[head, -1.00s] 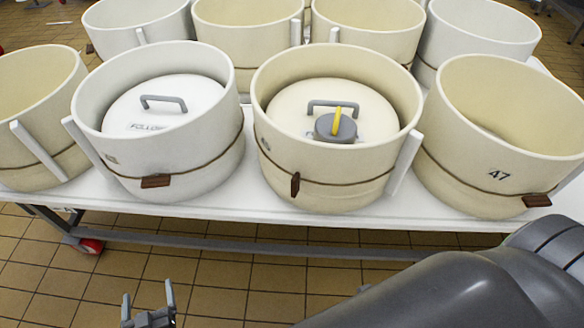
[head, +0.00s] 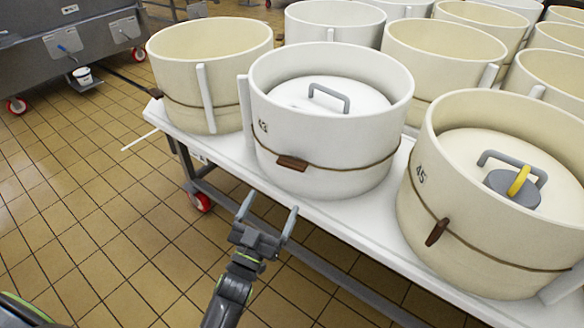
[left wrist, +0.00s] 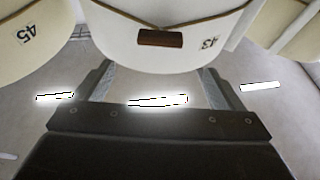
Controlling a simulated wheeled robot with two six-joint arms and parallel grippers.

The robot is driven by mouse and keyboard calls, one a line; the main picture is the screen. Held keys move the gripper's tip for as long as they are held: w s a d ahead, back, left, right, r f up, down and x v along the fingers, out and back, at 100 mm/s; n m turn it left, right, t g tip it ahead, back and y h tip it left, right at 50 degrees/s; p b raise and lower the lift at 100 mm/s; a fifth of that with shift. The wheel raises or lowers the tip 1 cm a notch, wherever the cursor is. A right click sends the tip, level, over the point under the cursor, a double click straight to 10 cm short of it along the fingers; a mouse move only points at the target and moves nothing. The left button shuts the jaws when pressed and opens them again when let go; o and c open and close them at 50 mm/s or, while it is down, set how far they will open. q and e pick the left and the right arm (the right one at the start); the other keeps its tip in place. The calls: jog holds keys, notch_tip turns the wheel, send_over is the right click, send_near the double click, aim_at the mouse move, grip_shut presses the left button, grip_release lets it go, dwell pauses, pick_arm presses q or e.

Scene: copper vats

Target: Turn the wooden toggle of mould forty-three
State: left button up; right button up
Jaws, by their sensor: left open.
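Mould 43 (head: 345,135) is a white round mould on the table, with a grey-handled lid (head: 330,97) inside it. A brown cord runs around it, and its wooden toggle (head: 292,163) lies level along the cord on the front. In the left wrist view the toggle (left wrist: 160,39) shows ahead of the fingers, with the number 43 to its right. My left gripper (head: 267,208) is open and empty, below and in front of the toggle, apart from it. My right gripper is not in view.
Mould 45 (head: 421,200) stands to the right, its toggle (head: 437,231) tilted upright. An open cream mould (head: 175,80) stands to the left. More moulds fill the back of the white table (head: 228,160). The tiled floor (head: 90,210) at left is clear.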

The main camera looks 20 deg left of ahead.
aim_at(289, 168)
pick_arm(q)
jog(key=b+x, duration=0.1)
jog(key=x, duration=0.8)
jog(key=shift+w, duration=0.4)
jog(key=shift+x, duration=0.85)
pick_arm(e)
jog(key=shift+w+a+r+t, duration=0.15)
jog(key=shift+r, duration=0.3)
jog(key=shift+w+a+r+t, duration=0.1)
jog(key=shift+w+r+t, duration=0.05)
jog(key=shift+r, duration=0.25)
pick_arm(q)
jog(key=c, duration=1)
jog(key=shift+r, duration=0.1)
